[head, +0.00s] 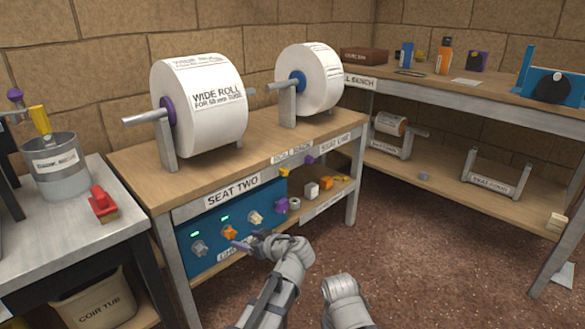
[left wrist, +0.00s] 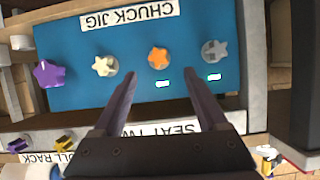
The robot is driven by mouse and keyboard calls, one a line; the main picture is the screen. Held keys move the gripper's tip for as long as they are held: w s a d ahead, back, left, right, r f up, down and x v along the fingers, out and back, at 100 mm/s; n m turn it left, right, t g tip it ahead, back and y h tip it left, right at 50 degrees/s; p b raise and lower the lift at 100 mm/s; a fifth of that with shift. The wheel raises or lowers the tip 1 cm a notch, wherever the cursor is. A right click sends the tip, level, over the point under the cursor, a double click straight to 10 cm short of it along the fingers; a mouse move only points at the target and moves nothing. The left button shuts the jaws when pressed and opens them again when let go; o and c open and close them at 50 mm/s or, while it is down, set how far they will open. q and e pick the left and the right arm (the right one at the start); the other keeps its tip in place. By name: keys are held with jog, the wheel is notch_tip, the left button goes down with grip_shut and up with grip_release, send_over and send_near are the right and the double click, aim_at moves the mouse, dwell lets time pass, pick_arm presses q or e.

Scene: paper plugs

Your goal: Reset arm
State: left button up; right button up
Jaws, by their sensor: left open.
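My left gripper (head: 250,241) is open in front of the blue chuck jig panel (head: 208,213), below the SEAT TWO label. In the left wrist view its two dark fingers (left wrist: 158,75) are spread and nothing is held between them. An orange knob (left wrist: 158,57) on the panel shows just beyond the gap between the fingertips; I cannot tell how far off it is. My right arm (head: 345,298) shows at the bottom of the head view, to the right of the left arm, and its gripper is not visible.
The wooden bench (head: 270,148) bears a wide paper roll (head: 201,105) and a smaller roll (head: 312,80). A grey knob (head: 199,248) and a cream knob (head: 255,218) sit on the panel. Left are a metal pot (head: 58,172) and coir tub (head: 95,300).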

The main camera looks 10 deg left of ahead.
pick_arm(q)
jog(key=s+d+r+m+g+h+p, duration=0.45)
jog(key=s+d+m+p, duration=0.3)
jog(key=s+p, duration=0.3)
jog(key=s+d+r+m+g+h+p, duration=0.4)
jog(key=s+d+m+p, duration=0.4)
jog(key=s, duration=0.4)
notch_tip(320, 180, up, 34)
jog(key=n+p, duration=0.1)
jog(key=p, duration=3.5)
jog(key=shift+w+r+n+h, duration=0.15)
jog(key=shift+w+n+h, duration=0.05)
jog(key=shift+n+h, duration=0.2)
pick_arm(e)
notch_tip(320, 180, up, 56)
jog(key=shift+f, duration=0.15)
jog(key=shift+s+f, duration=0.1)
jog(key=shift+f, duration=0.05)
